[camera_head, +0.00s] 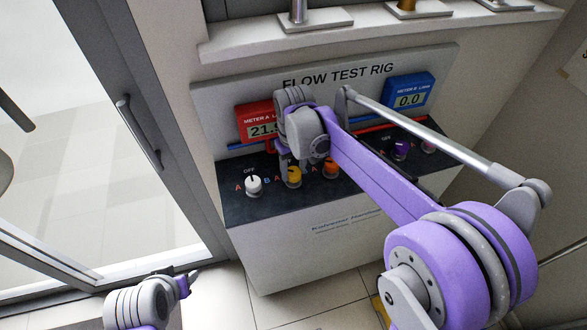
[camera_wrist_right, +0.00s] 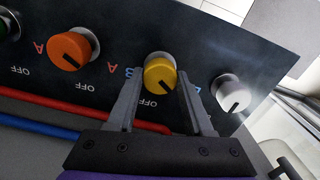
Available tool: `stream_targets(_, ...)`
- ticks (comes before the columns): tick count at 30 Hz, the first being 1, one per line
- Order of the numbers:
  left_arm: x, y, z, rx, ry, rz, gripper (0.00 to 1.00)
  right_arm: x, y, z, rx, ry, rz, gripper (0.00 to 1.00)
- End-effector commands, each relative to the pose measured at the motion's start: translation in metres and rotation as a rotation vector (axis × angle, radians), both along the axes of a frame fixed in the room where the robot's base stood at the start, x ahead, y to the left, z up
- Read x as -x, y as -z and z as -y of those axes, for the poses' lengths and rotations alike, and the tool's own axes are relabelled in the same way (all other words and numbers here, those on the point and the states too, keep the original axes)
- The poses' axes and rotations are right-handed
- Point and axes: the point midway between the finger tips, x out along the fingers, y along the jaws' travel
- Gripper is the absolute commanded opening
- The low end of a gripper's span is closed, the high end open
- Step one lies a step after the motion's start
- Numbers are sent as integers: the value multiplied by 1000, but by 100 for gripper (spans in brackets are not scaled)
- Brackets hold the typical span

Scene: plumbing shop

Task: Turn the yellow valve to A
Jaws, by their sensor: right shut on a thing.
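The yellow valve knob (camera_head: 294,178) is on the dark sloped panel of the flow test rig, between a white and an orange knob. In the right wrist view the yellow knob (camera_wrist_right: 160,77) sits between the fingers of my right gripper (camera_wrist_right: 158,92), which is shut on it. Its dark mark points to the lower side, near the OFF label and slightly right of it. A blue B shows left of the knob; its A is not visible, probably behind a finger. My left gripper (camera_head: 190,280) is low at the left, away from the panel, its jaws unclear.
The white knob (camera_head: 253,185) and orange knob (camera_head: 331,168) flank the yellow one closely. Red meter A (camera_head: 253,121) reads about 21, partly hidden by my right arm; blue meter B (camera_head: 408,92) reads 0.0. A purple knob (camera_head: 401,149) is further right. A glass door stands left.

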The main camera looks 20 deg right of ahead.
Motion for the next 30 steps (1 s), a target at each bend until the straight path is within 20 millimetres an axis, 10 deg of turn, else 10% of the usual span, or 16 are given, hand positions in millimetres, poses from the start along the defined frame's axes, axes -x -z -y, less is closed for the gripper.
stream_targets(20,0,1,0,0,0,-1,50,0,0,0,0,-66,0,0)
stream_targets(21,0,1,0,0,0,-1,50,0,0,0,0,-66,0,55)
stream_targets(26,0,1,0,0,0,-1,50,0,0,0,0,-65,0,82)
stream_targets(30,0,1,0,0,0,-1,50,0,0,0,0,-65,0,82)
